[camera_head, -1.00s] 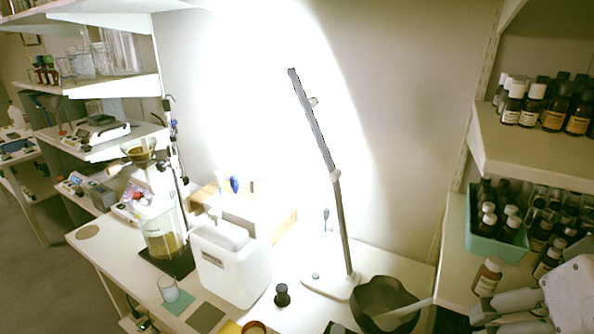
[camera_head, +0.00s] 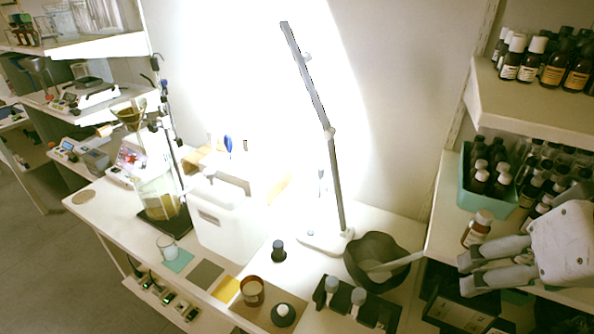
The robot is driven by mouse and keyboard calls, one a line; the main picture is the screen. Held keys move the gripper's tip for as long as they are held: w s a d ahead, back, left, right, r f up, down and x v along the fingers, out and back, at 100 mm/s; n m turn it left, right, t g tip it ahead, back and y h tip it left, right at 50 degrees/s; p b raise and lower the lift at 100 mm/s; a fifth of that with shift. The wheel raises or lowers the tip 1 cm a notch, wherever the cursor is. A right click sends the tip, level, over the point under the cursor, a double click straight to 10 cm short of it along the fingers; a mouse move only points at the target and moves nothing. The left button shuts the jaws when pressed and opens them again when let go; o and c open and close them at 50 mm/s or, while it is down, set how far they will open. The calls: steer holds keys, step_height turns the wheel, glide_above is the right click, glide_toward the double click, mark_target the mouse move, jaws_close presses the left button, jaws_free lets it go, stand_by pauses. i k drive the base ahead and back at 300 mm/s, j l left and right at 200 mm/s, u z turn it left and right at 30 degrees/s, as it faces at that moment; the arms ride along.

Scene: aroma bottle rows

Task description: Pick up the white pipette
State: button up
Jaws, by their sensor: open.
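I cannot pick out the white pipette for certain. A slim upright piece with a blue top (camera_head: 228,147) stands at a wooden rack (camera_head: 279,190) behind the white box, in strong glare. A pale object beside it is washed out. My gripper (camera_head: 465,273) is at the lower right, its two grey fingers apart and empty. It is in front of the right-hand shelves, well away from the rack.
A desk lamp (camera_head: 335,180) stands mid-table, with a dark bowl (camera_head: 358,262) holding a pale rod beside it. A white box (camera_head: 225,232) stands before the rack. A teal crate (camera_head: 474,198) of bottles and a brown bottle (camera_head: 478,229) are close to my gripper.

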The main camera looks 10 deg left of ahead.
mark_target(210, 135)
steer(key=i+j, duration=0.1)
steer(key=j, duration=0.55)
steer(key=i+j, duration=0.15)
steer(key=j, duration=0.5)
steer(key=i+j, duration=0.1)
steer(key=j, duration=0.55)
steer(key=i+j, duration=0.1)
steer(key=j, duration=0.6)
steer(key=i+j+z, duration=0.1)
steer(key=j, duration=0.55)
steer(key=i+j, duration=0.1)
steer(key=j, duration=0.55)
